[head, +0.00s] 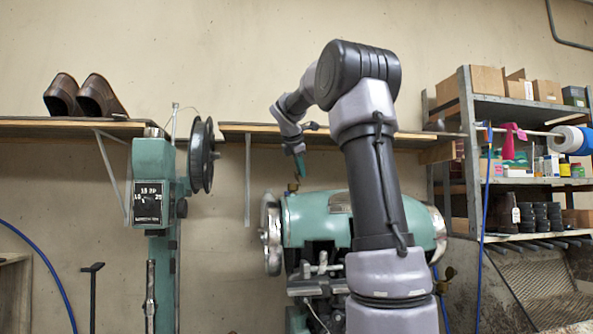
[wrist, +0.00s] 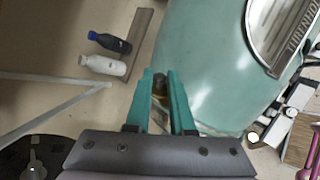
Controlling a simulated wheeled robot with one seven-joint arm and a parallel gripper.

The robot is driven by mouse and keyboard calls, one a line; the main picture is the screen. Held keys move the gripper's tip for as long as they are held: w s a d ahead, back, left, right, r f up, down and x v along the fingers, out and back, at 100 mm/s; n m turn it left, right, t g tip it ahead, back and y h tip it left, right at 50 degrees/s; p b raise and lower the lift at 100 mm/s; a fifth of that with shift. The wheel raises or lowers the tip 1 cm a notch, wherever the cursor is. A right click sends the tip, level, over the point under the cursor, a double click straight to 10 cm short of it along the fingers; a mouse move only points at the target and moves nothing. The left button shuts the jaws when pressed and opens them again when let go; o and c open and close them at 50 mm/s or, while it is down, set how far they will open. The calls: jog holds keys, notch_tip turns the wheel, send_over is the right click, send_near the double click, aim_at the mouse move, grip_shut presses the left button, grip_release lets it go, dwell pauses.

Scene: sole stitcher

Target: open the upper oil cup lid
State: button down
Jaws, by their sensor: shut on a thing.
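The green stitcher head (head: 310,217) stands in the middle of the head view, partly behind my arm. A small brass oil cup (head: 293,184) sticks up from its top, near the left end. My gripper (head: 300,172) points down just above it. In the wrist view, my gripper (wrist: 160,80) has its two teal fingers on either side of the brass oil cup top (wrist: 160,86), shut on its lid. The green stitcher body (wrist: 205,70) lies right beside the fingers. The fingers hide part of the cup, and I cannot tell how far the lid is tilted.
A second green machine with a black reel (head: 201,155) stands at left. A wall shelf (head: 80,128) holds brown shoes (head: 85,95). A loaded metal rack (head: 500,105) stands at right. A dark blue bottle (wrist: 112,43) and a white bottle (wrist: 104,65) show in the wrist view.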

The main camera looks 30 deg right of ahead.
jog(key=shift+s+d+f+m+t+y, duration=0.15)
jog(key=shift+d+m+y, duration=0.3)
jog(key=shift+y, duration=0.3)
jog(key=shift+s+d+r+m+t+y, duration=0.15)
jog(key=shift+d+m+y, duration=0.25)
jog(key=shift+y, duration=0.35)
jog(key=shift+f, duration=0.15)
jog(key=c, duration=0.8)
grip_release()
jog(key=v, duration=1)
jog(key=shift+s+r, duration=0.25)
